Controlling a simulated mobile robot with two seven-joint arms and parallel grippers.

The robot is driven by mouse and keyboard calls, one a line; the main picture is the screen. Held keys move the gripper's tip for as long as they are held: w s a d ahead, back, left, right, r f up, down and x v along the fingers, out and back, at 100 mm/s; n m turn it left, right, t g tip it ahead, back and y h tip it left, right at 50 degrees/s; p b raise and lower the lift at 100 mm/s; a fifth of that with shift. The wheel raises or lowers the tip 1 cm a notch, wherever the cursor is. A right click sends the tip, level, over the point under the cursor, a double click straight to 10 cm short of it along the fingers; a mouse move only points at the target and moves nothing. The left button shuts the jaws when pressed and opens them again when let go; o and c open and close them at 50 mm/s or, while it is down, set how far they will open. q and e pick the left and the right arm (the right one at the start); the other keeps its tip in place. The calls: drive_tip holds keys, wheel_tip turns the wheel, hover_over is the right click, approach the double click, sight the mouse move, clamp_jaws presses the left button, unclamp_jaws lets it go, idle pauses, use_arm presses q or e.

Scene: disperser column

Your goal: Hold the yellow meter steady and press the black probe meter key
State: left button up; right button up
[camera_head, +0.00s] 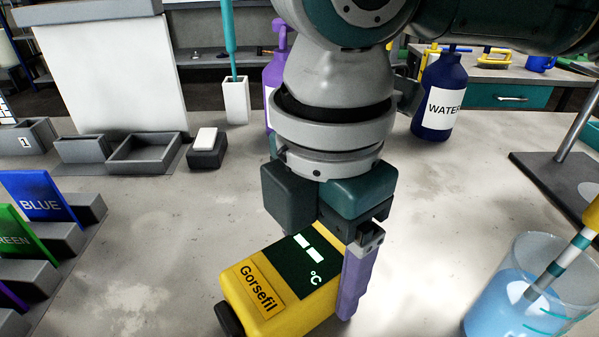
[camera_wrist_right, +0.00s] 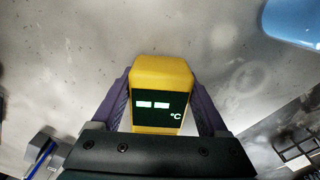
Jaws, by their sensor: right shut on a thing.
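The yellow meter (camera_head: 262,292), labelled "Gorsefil", has a dark display showing two pale dashes and °C. It also shows in the right wrist view (camera_wrist_right: 162,72), between both purple fingers. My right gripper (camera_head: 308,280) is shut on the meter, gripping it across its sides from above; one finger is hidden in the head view. A black round knob, apparently the key (camera_head: 229,319), sticks out from the meter's near left end. My left gripper is not in view.
A beaker of blue liquid (camera_head: 520,312) stands at right with a yellow-topped probe (camera_head: 565,255) dipping in. Coloured label blocks (camera_head: 38,196) are at left. Grey trays (camera_head: 145,153) and a blue WATER bottle (camera_head: 443,95) stand behind.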

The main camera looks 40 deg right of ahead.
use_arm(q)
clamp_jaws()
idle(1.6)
